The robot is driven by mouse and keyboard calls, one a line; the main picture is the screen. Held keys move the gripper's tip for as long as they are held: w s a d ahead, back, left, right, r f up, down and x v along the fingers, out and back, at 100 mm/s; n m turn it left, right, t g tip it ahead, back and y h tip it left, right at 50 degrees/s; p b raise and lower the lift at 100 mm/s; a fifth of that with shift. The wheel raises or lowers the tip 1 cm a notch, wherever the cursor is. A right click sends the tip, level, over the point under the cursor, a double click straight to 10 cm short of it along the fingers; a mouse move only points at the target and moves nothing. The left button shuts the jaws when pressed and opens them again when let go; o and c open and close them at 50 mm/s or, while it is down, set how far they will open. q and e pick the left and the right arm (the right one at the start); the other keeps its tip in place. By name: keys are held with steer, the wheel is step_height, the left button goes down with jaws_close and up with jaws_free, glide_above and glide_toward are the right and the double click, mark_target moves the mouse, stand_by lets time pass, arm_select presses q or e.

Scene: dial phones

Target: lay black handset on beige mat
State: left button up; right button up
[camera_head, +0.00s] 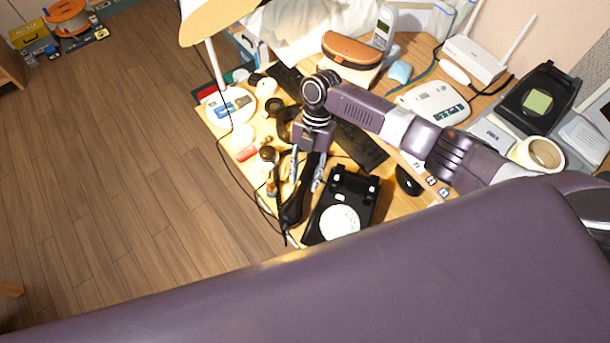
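My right gripper (305,175) points down over the front part of the desk, its silver fingers on either side of the black handset (293,205). It appears shut on the handset's upper part; the exact contact is partly hidden by the gripper body. The handset slants down toward the desk's front edge, left of the black dial phone (326,221). The phone has a white dial, and its cradle is bare. I cannot make out a beige mat clearly against the light wood. My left gripper is not in view.
A lamp base (231,108), a dark keyboard (358,146), a black mouse (408,181) and a white desk phone (434,103) crowd the desk. Dark rounded items (283,131) and a thin cable lie left of the gripper. Open wooden floor (130,160) is at left.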

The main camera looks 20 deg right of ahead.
steer(key=shift+r, duration=0.15)
steer(key=b+v, duration=0.1)
steer(key=v, duration=1.1)
stand_by(0.4)
